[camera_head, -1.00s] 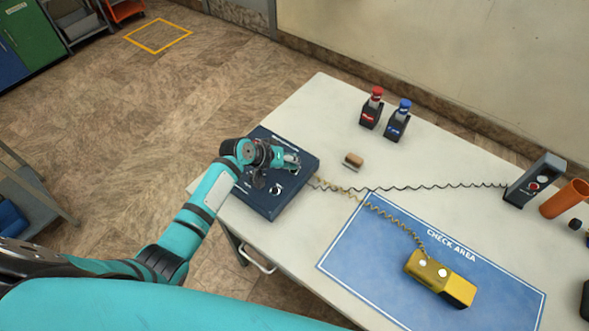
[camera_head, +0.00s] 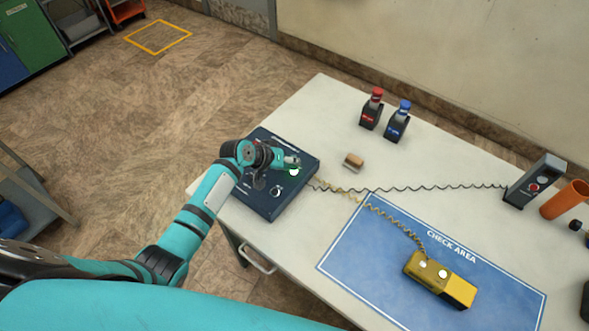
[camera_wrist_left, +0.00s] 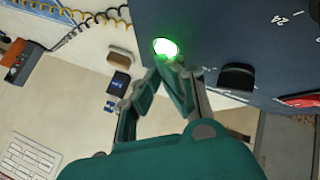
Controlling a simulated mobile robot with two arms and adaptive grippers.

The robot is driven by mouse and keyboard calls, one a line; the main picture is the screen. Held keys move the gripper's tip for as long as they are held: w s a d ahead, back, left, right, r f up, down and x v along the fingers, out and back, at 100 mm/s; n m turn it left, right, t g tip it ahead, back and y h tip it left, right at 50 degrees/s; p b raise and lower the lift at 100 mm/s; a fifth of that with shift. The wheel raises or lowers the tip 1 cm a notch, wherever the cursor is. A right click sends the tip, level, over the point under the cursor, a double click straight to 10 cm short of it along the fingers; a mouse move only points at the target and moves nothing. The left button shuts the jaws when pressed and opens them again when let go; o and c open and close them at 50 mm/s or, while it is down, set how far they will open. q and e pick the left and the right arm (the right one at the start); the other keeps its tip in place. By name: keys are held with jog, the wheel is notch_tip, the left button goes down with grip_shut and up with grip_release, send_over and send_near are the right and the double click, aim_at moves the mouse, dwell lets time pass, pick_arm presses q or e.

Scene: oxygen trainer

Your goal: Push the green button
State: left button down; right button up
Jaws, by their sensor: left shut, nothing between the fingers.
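The green button (camera_wrist_left: 166,48) glows bright green on the dark blue panel box (camera_head: 268,203). In the head view the lit button (camera_head: 294,172) shows at the right part of the box, beside my left gripper (camera_head: 288,162). In the left wrist view the tips of my left gripper (camera_wrist_left: 165,66) are together right at the button's edge; whether they touch it I cannot tell. The gripper is shut and empty. My right gripper is not in view.
The box sits at the table's (camera_head: 300,110) left end. A round knob (camera_head: 278,191) is beside the button. A brown block (camera_head: 353,160), red (camera_head: 372,110) and blue (camera_head: 398,122) bottles in holders, coiled cords and a yellow device (camera_head: 440,278) are on the table.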

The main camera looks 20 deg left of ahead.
pick_arm(q)
jog(key=shift+r+p, duration=0.5)
jog(key=shift+r, duration=0.1)
jog(key=shift+r, duration=0.1)
notch_tip(320, 180, up, 6)
jog(key=p, duration=0.5)
jog(key=shift+p, duration=0.35)
